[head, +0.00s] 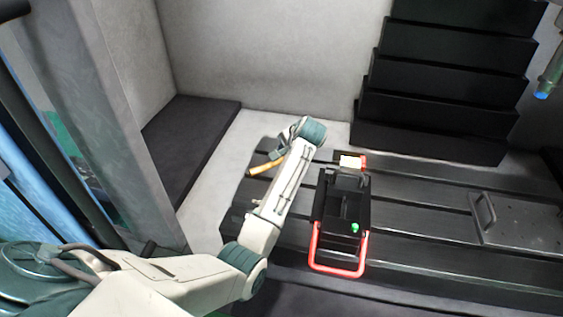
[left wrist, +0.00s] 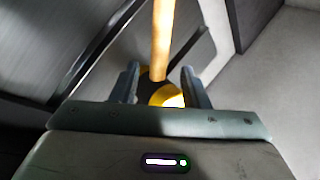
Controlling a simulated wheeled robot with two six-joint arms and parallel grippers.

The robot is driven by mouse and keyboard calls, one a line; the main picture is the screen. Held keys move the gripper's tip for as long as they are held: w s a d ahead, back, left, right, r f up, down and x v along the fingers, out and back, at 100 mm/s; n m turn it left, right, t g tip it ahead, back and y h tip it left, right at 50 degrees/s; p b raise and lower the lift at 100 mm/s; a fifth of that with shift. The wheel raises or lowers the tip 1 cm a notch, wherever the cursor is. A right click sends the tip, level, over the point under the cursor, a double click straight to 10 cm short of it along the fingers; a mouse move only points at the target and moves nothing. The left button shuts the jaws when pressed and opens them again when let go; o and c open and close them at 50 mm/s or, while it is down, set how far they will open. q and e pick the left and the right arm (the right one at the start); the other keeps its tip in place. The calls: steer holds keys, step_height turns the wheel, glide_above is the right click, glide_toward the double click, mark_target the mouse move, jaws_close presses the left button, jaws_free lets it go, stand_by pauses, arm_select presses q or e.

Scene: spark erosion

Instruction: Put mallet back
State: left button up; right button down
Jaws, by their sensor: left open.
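The mallet shows in the left wrist view with a pale wooden handle (left wrist: 162,38) and a black and yellow head (left wrist: 168,96). The handle points away from my gripper. In the head view a yellow-orange part of the mallet (head: 264,168) shows at the left end of the dark slotted table, partly hidden by my arm. My left gripper (left wrist: 160,86) is open, with one finger on each side of the mallet's head. I cannot tell whether the fingers touch it. In the head view the left gripper (head: 276,150) is small and partly hidden by its wrist. My right gripper is not in view.
A black device with a red frame (head: 338,271) and a green light stands on the slotted table (head: 415,215), just right of my left arm. A plate with a handle (head: 522,222) lies at the right. Black stepped bellows (head: 440,85) rise behind. A grey pillar stands at the left.

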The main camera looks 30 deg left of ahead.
arm_select(q)
steer(key=b+v, duration=0.1)
steer(key=v, duration=0.6)
steer(key=shift+r, duration=0.2)
steer(key=shift+s+d, duration=0.1)
steer(key=shift+s, duration=0.05)
